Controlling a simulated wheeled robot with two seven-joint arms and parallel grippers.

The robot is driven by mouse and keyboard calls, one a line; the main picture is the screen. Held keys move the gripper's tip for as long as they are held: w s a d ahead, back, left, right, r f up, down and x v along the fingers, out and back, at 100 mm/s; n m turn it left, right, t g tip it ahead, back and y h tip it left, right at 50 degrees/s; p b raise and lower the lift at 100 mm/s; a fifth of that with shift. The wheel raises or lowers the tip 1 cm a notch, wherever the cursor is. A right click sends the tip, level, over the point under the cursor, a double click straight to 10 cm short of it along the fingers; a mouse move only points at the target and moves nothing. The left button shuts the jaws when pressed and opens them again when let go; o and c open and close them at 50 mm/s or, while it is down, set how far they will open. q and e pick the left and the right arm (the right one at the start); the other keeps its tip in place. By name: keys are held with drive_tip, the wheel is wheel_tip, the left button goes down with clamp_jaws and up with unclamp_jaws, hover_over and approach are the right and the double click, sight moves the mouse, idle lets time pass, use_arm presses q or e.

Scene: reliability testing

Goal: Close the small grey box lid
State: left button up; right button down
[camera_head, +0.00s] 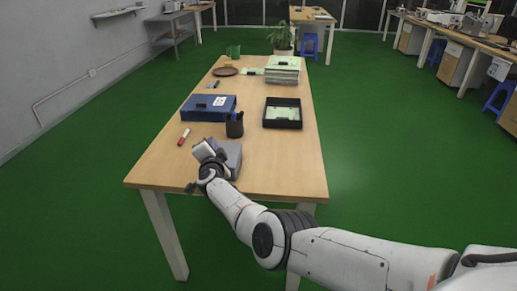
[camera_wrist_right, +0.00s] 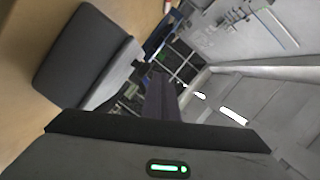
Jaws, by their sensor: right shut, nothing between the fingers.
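The small grey box (camera_head: 233,156) sits near the front of the wooden table, partly hidden behind my right gripper. In the right wrist view the box (camera_wrist_right: 85,58) shows at the left as a dark grey slab with a lighter grey side. No raised lid stands out, but I cannot tell whether the lid is fully down. My right gripper (camera_head: 212,153) is at the left side of the box, close to it; contact is unclear. Its dark fingers (camera_wrist_right: 161,94) are together and empty in the right wrist view. My left gripper is not in view.
The table's front right is clear. A plant (camera_head: 282,40) stands behind.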

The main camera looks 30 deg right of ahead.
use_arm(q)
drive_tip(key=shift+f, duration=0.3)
use_arm(e)
drive_tip(key=shift+w+a+f, duration=0.1)
drive_tip(key=shift+f, duration=0.2)
